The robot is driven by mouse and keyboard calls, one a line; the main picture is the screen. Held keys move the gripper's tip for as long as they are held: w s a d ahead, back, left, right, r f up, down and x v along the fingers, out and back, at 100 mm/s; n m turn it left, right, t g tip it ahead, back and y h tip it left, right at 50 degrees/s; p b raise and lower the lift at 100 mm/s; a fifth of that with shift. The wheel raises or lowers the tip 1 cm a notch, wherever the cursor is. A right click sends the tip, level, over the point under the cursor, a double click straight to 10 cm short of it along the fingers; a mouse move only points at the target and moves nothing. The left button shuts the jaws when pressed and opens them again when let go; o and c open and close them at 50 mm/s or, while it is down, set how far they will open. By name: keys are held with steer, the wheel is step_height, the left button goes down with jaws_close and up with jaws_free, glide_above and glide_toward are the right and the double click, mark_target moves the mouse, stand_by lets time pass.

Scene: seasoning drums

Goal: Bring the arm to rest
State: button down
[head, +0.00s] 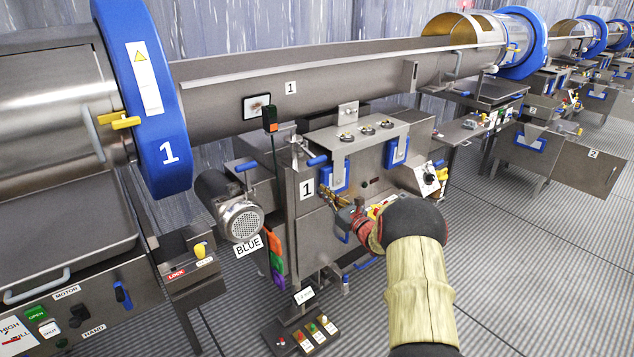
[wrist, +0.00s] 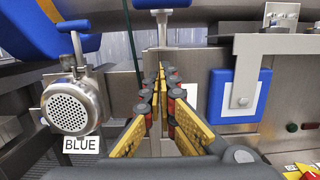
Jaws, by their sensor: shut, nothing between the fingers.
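My gripper (head: 328,193) is at the middle of the head view, in front of the steel cabinet (head: 373,178) of station 1. My arm (head: 418,285) reaches in from the lower right, and the gripper points left and away. In the wrist view my gripper (wrist: 160,70) has its yellow-padded fingers meeting at the tips, with nothing held. The fingertips appear close to the cabinet's left edge and its label 1; I cannot tell whether they touch anything.
A motor (head: 240,219) with a BLUE tag (head: 248,245) stands left of the gripper. Blue-backed brackets (head: 397,152) hang on the cabinet. A pedal box (head: 302,335) sits on the floor below. A large drum with a blue ring (head: 152,110) is at left. Open floor lies right.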

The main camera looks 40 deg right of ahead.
steer(key=shift+s+f, duration=0.3)
steer(key=shift+s, duration=0.25)
